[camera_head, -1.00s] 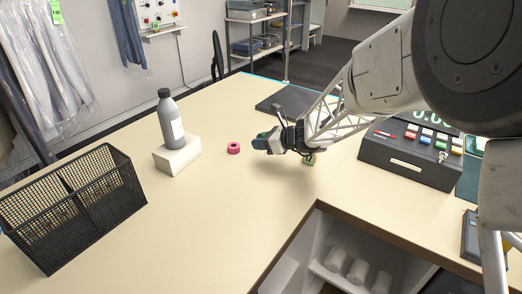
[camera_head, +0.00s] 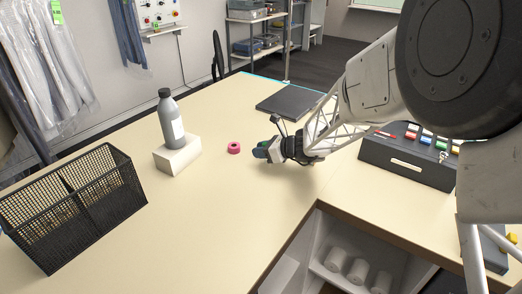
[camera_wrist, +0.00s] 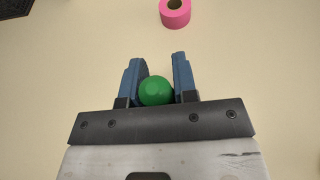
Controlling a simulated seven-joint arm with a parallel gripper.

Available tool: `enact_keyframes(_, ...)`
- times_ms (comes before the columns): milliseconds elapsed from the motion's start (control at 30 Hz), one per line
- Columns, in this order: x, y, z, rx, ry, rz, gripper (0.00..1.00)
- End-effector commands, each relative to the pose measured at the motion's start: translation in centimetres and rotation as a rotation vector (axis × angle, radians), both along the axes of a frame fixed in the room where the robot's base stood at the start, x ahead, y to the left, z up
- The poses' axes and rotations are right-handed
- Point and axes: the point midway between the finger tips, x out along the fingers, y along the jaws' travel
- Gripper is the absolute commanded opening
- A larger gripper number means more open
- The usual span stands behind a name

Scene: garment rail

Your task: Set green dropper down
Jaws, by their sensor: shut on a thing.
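The green dropper (camera_wrist: 156,91) shows in the wrist view as a round green end between the two blue fingers of my gripper (camera_wrist: 158,80). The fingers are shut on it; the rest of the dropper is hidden. In the head view my gripper (camera_head: 258,153) is low over the cream counter (camera_head: 230,215), just right of a pink tape roll (camera_head: 234,147). A little green shows at the fingers there. I cannot tell whether the dropper touches the counter.
The pink roll also shows ahead in the wrist view (camera_wrist: 175,13). A grey bottle (camera_head: 171,122) stands on a white block (camera_head: 178,156). The counter's middle is clear.

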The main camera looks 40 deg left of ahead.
Motion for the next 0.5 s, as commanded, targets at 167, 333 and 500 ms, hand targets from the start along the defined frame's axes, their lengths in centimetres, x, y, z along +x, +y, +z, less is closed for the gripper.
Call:
enact_keyframes(167, 0.00, 0.00, -0.14, 0.000, 0.000, 0.000, 0.05)
enact_keyframes(333, 0.00, 0.00, -0.28, 0.000, 0.000, 0.000, 0.39)
enact_keyframes(500, 0.00, 0.00, -0.28, 0.000, 0.000, 0.000, 0.52)
